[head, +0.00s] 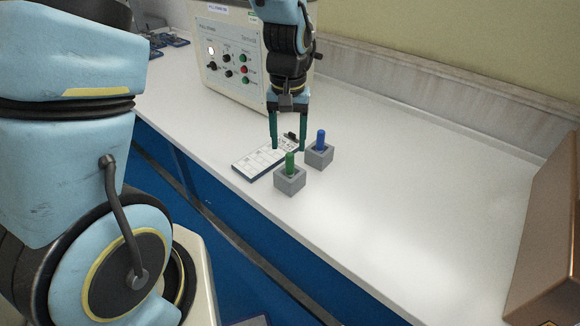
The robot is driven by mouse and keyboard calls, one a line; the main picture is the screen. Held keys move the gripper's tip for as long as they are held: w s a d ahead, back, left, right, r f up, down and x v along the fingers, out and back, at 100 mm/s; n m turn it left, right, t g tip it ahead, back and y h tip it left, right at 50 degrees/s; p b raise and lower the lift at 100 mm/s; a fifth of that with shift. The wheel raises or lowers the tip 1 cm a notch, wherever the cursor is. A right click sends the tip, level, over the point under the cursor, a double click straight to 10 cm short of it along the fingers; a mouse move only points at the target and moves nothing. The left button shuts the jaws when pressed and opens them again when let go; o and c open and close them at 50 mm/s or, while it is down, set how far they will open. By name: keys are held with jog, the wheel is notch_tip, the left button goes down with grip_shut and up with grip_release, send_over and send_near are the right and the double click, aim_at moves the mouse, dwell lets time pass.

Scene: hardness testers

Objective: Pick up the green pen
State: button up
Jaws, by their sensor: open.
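A green pen (290,160) stands upright in a grey block holder (289,183) on the white counter. A blue pen (321,138) stands in a second grey block (319,157) just behind it and to the right. My gripper (288,148) hangs pointing down, with its two dark green fingers spread apart and nothing visible between them. In the picture its fingertips are just above and around the level of the green pen's top; they appear to be behind it. Whether they touch anything cannot be told.
A clipboard with a printed sheet (256,160) lies left of the holders. A cream tester with knobs and buttons (222,85) stands behind. A brown box (548,235) is at the far right. The counter (420,190) between is clear.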

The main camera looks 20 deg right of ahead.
aim_at(290, 154)
jog(key=shift+d+f+p, duration=0.15)
jog(key=shift+f+p, duration=0.65)
jog(key=shift+f, duration=1.7)
jog(key=shift+c, duration=0.3)
grip_shut()
